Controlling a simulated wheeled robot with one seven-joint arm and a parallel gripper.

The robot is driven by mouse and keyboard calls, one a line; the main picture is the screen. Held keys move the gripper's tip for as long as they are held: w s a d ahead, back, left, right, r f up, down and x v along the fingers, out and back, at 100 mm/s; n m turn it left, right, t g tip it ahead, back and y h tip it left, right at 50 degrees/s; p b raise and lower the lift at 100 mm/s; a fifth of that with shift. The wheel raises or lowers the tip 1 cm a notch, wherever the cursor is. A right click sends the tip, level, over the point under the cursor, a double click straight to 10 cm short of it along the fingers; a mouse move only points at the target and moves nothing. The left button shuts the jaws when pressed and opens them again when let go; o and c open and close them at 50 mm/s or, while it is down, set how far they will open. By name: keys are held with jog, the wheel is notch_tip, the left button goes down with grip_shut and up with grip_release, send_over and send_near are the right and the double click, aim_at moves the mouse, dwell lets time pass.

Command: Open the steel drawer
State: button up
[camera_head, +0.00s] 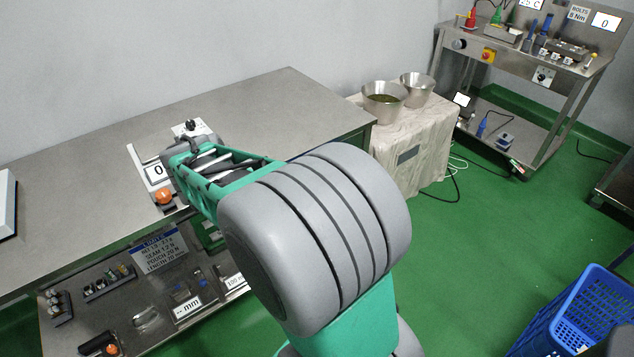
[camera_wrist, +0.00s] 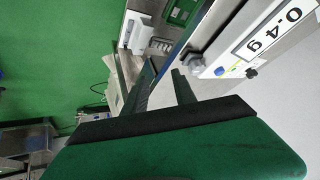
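No closed steel drawer front can be made out for certain. Below the steel bench (camera_head: 262,112) in the head view is a steel surface (camera_head: 150,335) bearing tools; I cannot tell whether it is a drawer or a shelf. In the wrist view my gripper (camera_wrist: 160,76) shows two dark fingers apart, with nothing held between them. They lie beside the bench's front edge, close to the scale with its 0.4 g display (camera_wrist: 268,35). In the head view my own arm hides the fingertips and part of the bench front.
A small device with an orange button (camera_head: 164,197) sits on the bench near my wrist. A limits placard (camera_head: 160,250) stands below. Two metal bowls (camera_head: 384,101) stand on a covered table to the right. A blue crate (camera_head: 590,318) is at lower right; green floor between is open.

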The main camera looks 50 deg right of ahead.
jog(key=w+d+f+m+g+h+b, duration=0.1)
jog(key=d+f+m+h+b, duration=0.3)
jog(key=d+f, duration=0.4)
jog(key=w+d+f+m+g+h+b, duration=0.1)
jog(key=d+f+m+h+b, duration=0.15)
jog(key=d+f+m, duration=0.55)
jog(key=s+d+f+m+h+b, duration=0.1)
jog(key=d+b, duration=0.1)
jog(key=d, duration=0.7)
jog(key=s+d+m+g+h+b, duration=0.1)
jog(key=d+h+b, duration=0.1)
jog(key=d, duration=0.7)
jog(key=shift+s+d+f, duration=0.15)
jog(key=shift+f, duration=0.2)
grip_shut()
